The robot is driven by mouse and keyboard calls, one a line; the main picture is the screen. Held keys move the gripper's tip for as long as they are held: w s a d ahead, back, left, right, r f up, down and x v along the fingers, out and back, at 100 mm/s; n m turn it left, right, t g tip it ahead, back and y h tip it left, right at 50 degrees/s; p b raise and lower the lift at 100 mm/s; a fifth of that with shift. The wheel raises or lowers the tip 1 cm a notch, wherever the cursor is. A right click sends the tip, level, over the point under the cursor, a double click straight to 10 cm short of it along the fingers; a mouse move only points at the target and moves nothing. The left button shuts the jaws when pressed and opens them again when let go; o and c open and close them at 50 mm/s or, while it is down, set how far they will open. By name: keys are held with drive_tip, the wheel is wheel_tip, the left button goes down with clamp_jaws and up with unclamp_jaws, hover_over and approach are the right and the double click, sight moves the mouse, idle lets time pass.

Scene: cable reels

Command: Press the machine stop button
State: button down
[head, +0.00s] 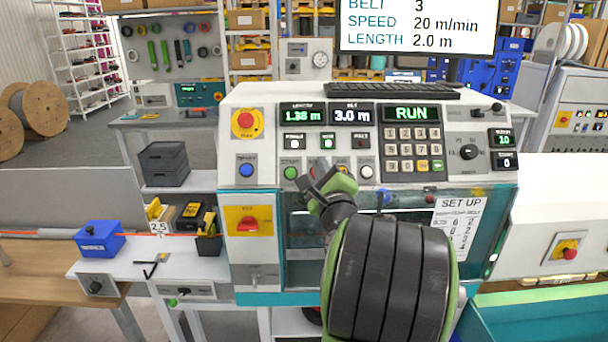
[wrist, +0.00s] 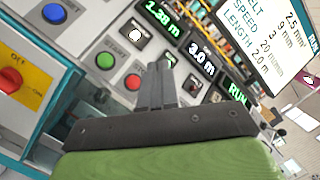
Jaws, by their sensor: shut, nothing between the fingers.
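The grey control console (head: 270,98) shows RUN on its green display (head: 411,113). In the wrist view a red round button (wrist: 133,82) sits beside a green one (wrist: 105,61); the green one also shows in the head view (head: 291,172). My gripper (head: 320,167) is shut and empty, its fingertips in front of the button row. It covers the red button's place in the head view. In the wrist view my gripper (wrist: 165,70) has its fingertips just right of the red button; contact cannot be told. A larger red mushroom button (head: 245,121) on yellow sits at the console's upper left.
A blue button (head: 246,170) is left of the green one, and a white button (head: 366,172) is right of my gripper. A red rotary switch (head: 248,224) on yellow is below. A keypad (head: 413,147) and a monitor (head: 417,25) are to the right.

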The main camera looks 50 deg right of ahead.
drive_tip(key=w+d+f, duration=0.5)
drive_tip(key=shift+b, duration=0.45)
drive_tip(key=shift+d, duration=0.1)
idle(1.9)
drive_tip(key=shift+w+d+f, duration=0.25)
drive_tip(key=shift+f, duration=0.05)
drive_tip(key=shift+w+d+f, duration=0.2)
drive_tip(key=shift+d+f, duration=0.05)
idle(0.7)
drive_tip(key=shift+a+r, duration=0.1)
drive_tip(key=shift+s+a+r, duration=0.4)
drive_tip(key=shift+s+a, duration=0.05)
idle(0.3)
